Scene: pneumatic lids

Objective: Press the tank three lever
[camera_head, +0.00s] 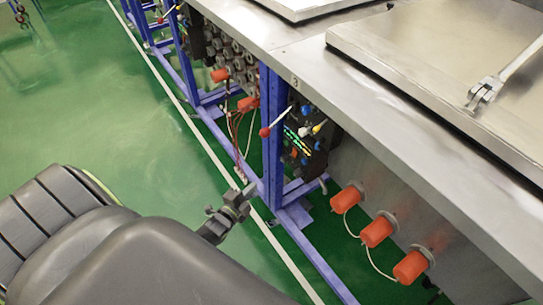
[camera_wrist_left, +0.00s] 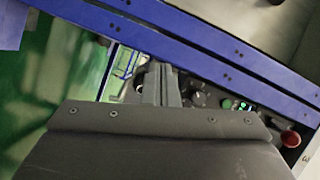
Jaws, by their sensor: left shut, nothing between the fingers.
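In the left wrist view a red knob (camera_wrist_left: 290,139) shows at the lower right, beside a dark control panel (camera_wrist_left: 215,100). My left gripper (camera_head: 245,192) is shut and empty, out over the floor, below and a little left of the lever and apart from it. Its closed fingers (camera_wrist_left: 158,75) point towards the frame in the wrist view. My right gripper is not in view.
Blue frame posts (camera_head: 272,140) stand along the tank row. Orange caps (camera_head: 376,232) with white cables project from the tank side. Another red-knobbed lever (camera_head: 162,20) is farther back. Open green floor (camera_head: 110,110) lies to the left.

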